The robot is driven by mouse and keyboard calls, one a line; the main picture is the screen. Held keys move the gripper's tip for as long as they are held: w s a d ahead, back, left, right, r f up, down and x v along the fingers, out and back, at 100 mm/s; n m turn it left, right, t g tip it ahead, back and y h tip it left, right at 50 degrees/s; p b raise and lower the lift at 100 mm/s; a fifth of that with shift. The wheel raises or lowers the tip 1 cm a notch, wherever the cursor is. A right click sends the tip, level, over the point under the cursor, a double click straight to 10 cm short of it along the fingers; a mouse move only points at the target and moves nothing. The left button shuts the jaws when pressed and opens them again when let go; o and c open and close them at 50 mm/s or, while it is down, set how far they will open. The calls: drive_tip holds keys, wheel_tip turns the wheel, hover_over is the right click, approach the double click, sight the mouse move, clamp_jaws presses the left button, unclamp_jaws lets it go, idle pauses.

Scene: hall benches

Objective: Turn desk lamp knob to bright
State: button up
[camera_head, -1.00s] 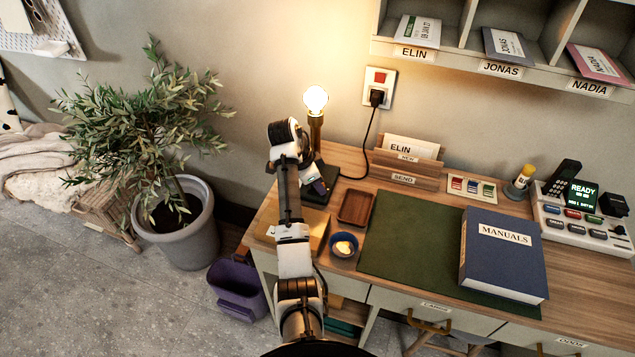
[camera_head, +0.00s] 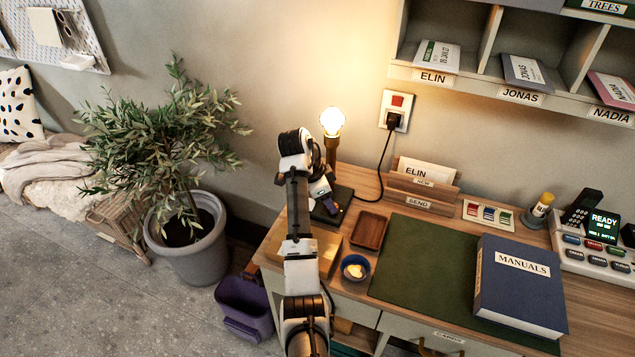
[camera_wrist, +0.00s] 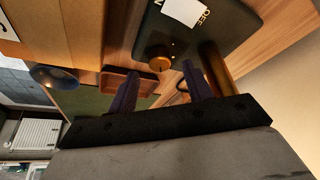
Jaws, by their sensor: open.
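The desk lamp has a lit bare bulb (camera_head: 332,121) on a brass stem (camera_head: 331,152) and a dark base (camera_head: 345,196) at the left back of the desk. In the wrist view the dark base (camera_wrist: 207,42) carries a round brass knob (camera_wrist: 160,57) and a white label (camera_wrist: 186,11) with partly readable lettering. My gripper (camera_wrist: 160,88) is open, its two purple fingers apart. In that picture the knob lies just beyond the fingertips, roughly between them; I see no contact. In the head view my arm hides the knob and part of the lamp.
A wooden tray (camera_head: 369,231), a blue bowl (camera_head: 355,267) and a green mat (camera_head: 420,257) with a manuals book (camera_head: 520,285) lie right of my arm. A letter holder (camera_head: 421,190) stands behind. A potted plant (camera_head: 188,238) and purple bin (camera_head: 244,306) are left.

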drive_tip(key=v, duration=1)
drive_tip(key=shift+r+p, duration=0.35)
drive_tip(key=shift+r, duration=0.05)
drive_tip(key=shift+a, duration=0.1)
